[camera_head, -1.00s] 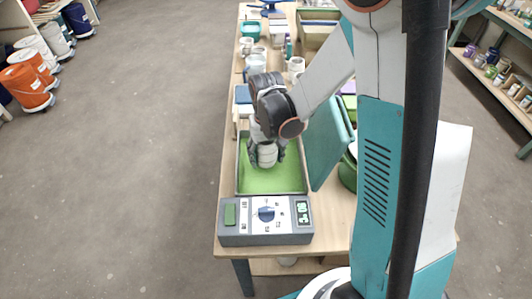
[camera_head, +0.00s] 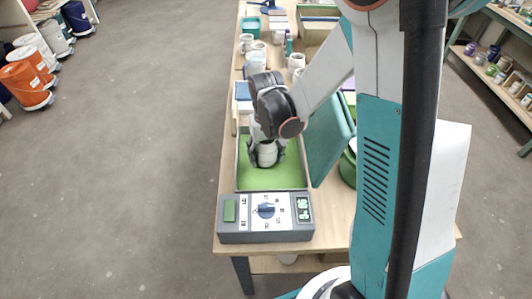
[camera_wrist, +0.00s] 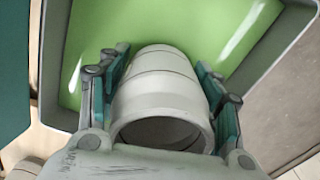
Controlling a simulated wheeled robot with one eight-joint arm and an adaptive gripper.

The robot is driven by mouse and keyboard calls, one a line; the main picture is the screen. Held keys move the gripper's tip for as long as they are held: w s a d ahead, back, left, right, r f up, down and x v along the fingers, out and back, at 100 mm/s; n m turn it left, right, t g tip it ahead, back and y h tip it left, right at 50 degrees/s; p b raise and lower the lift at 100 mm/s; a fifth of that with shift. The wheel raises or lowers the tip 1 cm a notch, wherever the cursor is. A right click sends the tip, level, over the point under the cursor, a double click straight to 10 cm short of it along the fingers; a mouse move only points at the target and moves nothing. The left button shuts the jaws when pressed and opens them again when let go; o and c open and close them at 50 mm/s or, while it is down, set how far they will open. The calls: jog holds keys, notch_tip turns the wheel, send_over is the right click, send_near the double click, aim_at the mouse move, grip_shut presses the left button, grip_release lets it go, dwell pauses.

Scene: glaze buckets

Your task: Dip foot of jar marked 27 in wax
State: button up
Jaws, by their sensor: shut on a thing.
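A pale cream jar (camera_wrist: 160,95) is held between the teal finger pads of my gripper (camera_wrist: 165,92) in the wrist view. Its open mouth faces the wrist camera and its foot points toward the green wax. In the head view the jar (camera_head: 267,154) hangs in my gripper (camera_head: 267,158) over the wax pan (camera_head: 240,180). The pan is a grey tray of bright green wax (camera_head: 270,176). The jar's foot is hidden in the wrist view, so I cannot tell whether it touches the wax. No mark 27 is legible.
A grey control box (camera_head: 240,235) with a dial and display stands at the pan's near end. A teal lid (camera_head: 328,140) stands raised along the pan's right side. Several pots (camera_head: 256,62) stand farther back on the wooden table.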

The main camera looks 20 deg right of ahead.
aim_at(266, 143)
jog(key=shift+f+b, duration=0.45)
jog(key=shift+f, duration=0.15)
jog(key=shift+r, duration=0.25)
dwell(1.0)
jog(key=shift+r+p, duration=0.75)
jog(key=shift+r, duration=0.15)
dwell(1.1)
jog(key=shift+r+p, duration=2.55)
jog(key=shift+r, duration=1.2)
